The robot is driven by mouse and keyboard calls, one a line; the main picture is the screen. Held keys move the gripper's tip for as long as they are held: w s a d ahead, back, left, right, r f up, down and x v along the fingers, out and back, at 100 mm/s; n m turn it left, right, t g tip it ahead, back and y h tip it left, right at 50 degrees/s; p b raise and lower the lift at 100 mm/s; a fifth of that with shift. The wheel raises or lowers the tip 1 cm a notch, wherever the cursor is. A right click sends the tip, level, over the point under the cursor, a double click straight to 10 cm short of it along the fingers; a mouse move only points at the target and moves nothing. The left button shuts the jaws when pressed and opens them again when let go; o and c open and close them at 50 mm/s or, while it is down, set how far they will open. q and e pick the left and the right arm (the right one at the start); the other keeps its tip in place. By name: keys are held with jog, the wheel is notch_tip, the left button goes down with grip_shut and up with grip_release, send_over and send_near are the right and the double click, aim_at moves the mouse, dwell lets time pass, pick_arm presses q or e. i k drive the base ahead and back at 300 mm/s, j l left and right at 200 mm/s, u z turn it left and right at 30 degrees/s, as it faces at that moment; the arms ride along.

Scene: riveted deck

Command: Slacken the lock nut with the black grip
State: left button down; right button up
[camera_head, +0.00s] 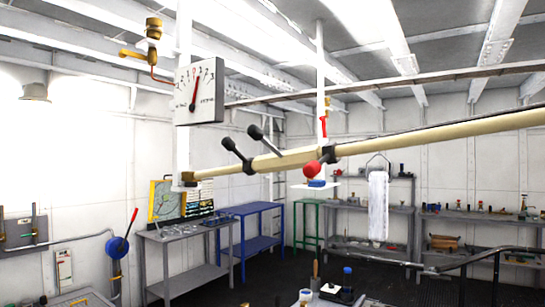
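A long beige rod (440,132) runs from a brass end fitting at the left up to the right edge, with a thicker middle body (287,160). A dark collar (248,167) sits left of that body, and a short lever with a black grip (229,144) points up and left from it. A second lever with a black grip (255,132) rises from the middle body. Another dark collar (329,156) at the right carries a red ball grip (312,170). Neither of my grippers is in view.
A white dial plate (199,90) with a red pointer hangs above the rod's left end, beside a white post. A small white shelf (316,187) sits behind the rod. Grey benches (190,232), a blue bench (258,210) and shelving stand farther back. Space around the grips looks clear.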

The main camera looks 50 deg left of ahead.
aim_at(227, 142)
jog(key=i+u, duration=0.15)
jog(key=u, duration=1.35)
